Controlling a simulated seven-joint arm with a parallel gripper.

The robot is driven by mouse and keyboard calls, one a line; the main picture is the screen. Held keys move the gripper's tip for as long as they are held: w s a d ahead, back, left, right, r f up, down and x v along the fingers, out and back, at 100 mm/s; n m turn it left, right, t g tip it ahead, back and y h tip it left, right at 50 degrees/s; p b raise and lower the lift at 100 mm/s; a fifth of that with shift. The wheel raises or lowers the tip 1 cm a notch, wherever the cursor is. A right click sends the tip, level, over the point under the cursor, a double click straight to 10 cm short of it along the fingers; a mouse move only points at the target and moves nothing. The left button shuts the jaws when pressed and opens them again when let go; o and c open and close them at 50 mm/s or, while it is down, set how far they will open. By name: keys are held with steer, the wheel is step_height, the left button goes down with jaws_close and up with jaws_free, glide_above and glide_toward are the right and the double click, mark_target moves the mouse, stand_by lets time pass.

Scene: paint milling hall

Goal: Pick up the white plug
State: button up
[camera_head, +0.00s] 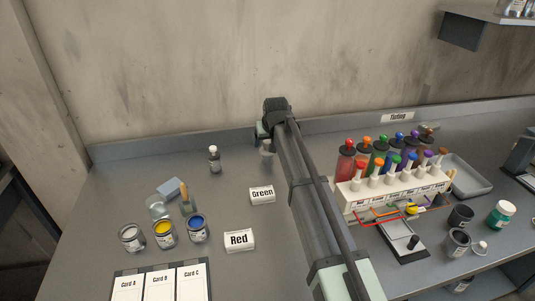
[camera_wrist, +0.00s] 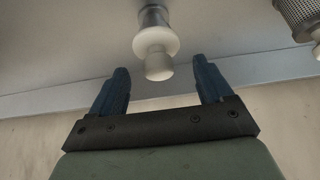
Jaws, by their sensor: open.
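A white plug (camera_wrist: 158,66) with a wide collar sits on the neck of a grey vessel (camera_wrist: 153,15) in the wrist view. My gripper (camera_wrist: 160,72) is open, with one dark blue finger on each side of the plug's near end. I see no finger touching it, and the depth between them is hard to judge.
Another small bottle (camera_head: 214,161) stands to the left. A rack (camera_head: 378,196) of coloured bottles stands right of my arm. The back left of the table is clear.

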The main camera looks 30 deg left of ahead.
steer(key=shift+x, duration=2.7)
steer(key=shift+r, duration=0.1)
steer(key=shift+c, duration=0.4)
steer(key=c, duration=0.9)
